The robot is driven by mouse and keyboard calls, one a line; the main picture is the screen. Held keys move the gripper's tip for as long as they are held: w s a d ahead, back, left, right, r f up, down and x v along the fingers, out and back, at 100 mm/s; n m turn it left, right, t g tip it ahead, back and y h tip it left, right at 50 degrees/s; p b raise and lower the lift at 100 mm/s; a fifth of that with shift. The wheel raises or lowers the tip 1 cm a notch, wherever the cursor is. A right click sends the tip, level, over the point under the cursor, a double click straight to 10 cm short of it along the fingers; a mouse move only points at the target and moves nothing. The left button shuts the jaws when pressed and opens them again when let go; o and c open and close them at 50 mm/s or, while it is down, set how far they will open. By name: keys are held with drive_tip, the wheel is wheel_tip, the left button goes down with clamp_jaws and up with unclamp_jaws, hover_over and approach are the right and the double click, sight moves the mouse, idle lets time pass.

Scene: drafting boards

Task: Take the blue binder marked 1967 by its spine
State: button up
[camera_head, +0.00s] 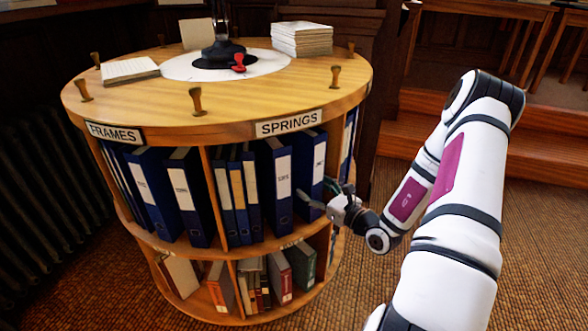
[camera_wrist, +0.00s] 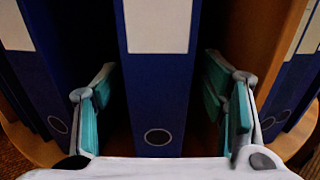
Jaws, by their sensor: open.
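My gripper (camera_head: 316,194) is open at the front of the upper shelf under the SPRINGS sign. In the wrist view my gripper (camera_wrist: 160,100) has one finger on each side of a blue binder's spine (camera_wrist: 158,95), with dark gaps between fingers and spine. This spine has a white label and a round finger hole low down. In the head view it appears to be the rightmost blue binder (camera_head: 311,158) of that section, partly hidden by my gripper. Its marking is too small or cut off to read, so I cannot confirm 1967. The binder stands upright on the shelf.
Another blue binder (camera_head: 280,172) stands close on the left. A wooden divider (camera_wrist: 262,60) is close on the right, with more blue binders beyond. The round wooden cabinet top (camera_head: 150,110) overhangs the shelf and has upright pegs (camera_head: 196,102).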

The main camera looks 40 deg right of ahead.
sight(301, 179)
drive_tip(key=shift+w+a+b, duration=0.2)
drive_tip(key=shift+w+b, duration=0.15)
drive_tip(key=shift+w, duration=1.05)
drive_tip(key=shift+w+a+b, duration=0.15)
drive_tip(key=shift+w+b, duration=0.2)
drive_tip(key=shift+w, duration=1)
drive_tip(key=shift+r, duration=0.15)
clamp_jaws()
